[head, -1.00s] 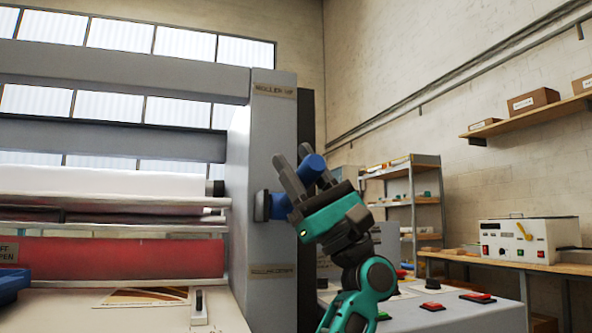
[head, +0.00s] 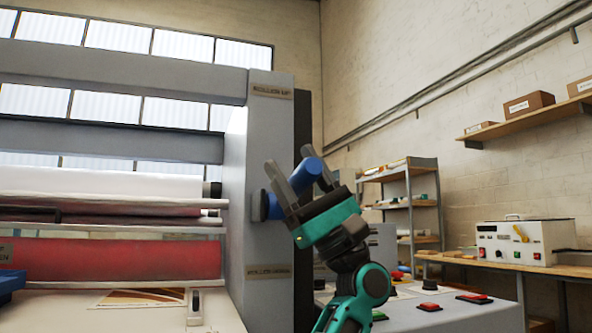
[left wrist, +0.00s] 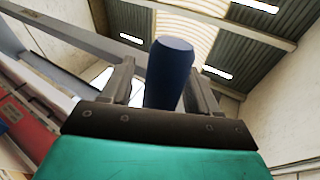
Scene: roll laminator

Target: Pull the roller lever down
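The roller lever (head: 305,174) is a blue cylindrical handle on the machine's grey side post (head: 270,150), tilted up and to the right from its mount. A label, ROLLER UP (head: 271,91), is above it and another label (head: 268,271) below. My left gripper (head: 289,172), teal with dark fingers, is at the lever, pointing up. In the left wrist view the lever (left wrist: 168,75) stands between the two fingers, with a gap to the left finger and little or none to the right one. The gripper looks open. My right gripper is not in view.
The laminator's white roll (head: 110,184) and red roller (head: 120,258) are left of the post. A control panel with red buttons (head: 429,307) is at the lower right. A bench with a white box device (head: 525,241) and shelves are farther right.

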